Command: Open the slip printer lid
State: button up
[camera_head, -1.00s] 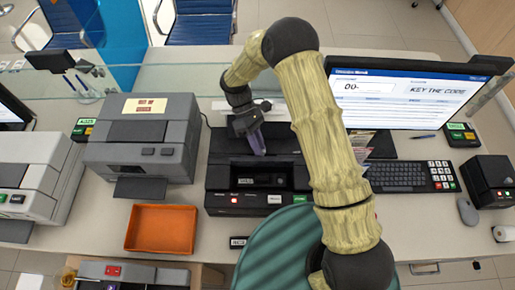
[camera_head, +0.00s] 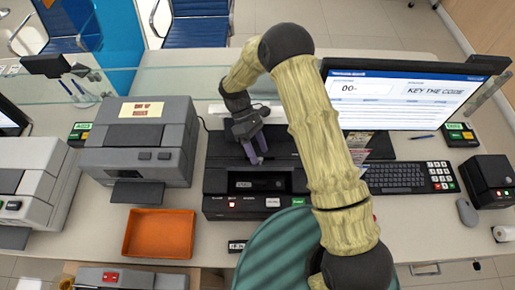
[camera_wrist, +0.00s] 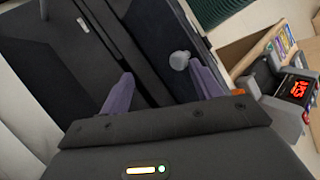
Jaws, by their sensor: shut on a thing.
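The slip printer (camera_head: 217,207) is the dark machine in the middle of the counter in the head view, with a red light and a green button on its front. Its dark lid (camera_head: 222,152) lies on top, and I cannot tell whether it is raised at all. My gripper (camera_head: 256,156) reaches down over the lid with its purple fingers pointing at the front opening. In the wrist view the two fingers of my gripper (camera_wrist: 160,72) stand apart on the dark printer top, shut on the lid. A small pale knob (camera_wrist: 179,60) shows beside the right finger. The exact contact is hidden.
A grey printer (camera_head: 140,150) stands to the left, with an orange tray (camera_head: 159,235) in front of it. A monitor (camera_head: 410,97), a keyboard (camera_head: 400,177) and a card box (camera_head: 489,180) are to the right. A green ribbed seat (camera_head: 275,255) is at the front edge.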

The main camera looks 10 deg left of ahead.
jog(key=shift+w+f, duration=0.25)
jog(key=shift+f, duration=0.05)
jog(key=shift+c, duration=0.6)
jog(key=shift+w+a+r, duration=0.1)
jog(key=shift+w+a, duration=0.1)
jog(key=shift+w, duration=0.05)
jog(key=b+v, duration=0.4)
jog(key=v, duration=1.3)
jog(key=shift+s+r, duration=0.35)
jog(key=shift+r, duration=0.05)
jog(key=shift+d, duration=0.15)
jog(key=s+d+r+m+t+y, duration=0.2)
jog(key=d+m+t+y, duration=0.2)
jog(key=d+m, duration=0.75)
jog(key=s+d+m+t, duration=0.2)
jog(key=s+d, duration=0.4)
jog(key=d, duration=0.2)
jog(key=s+d+m+t+y, duration=0.1)
jog(key=s+d+m+t, duration=0.1)
jog(key=s+d, duration=0.4)
jog(key=d+t, duration=0.1)
jog(key=d, duration=0.2)
jog(key=shift+s+m+t+y, duration=0.2)
jog(key=shift+m+t+y, duration=0.1)
jog(key=shift+m, duration=0.05)
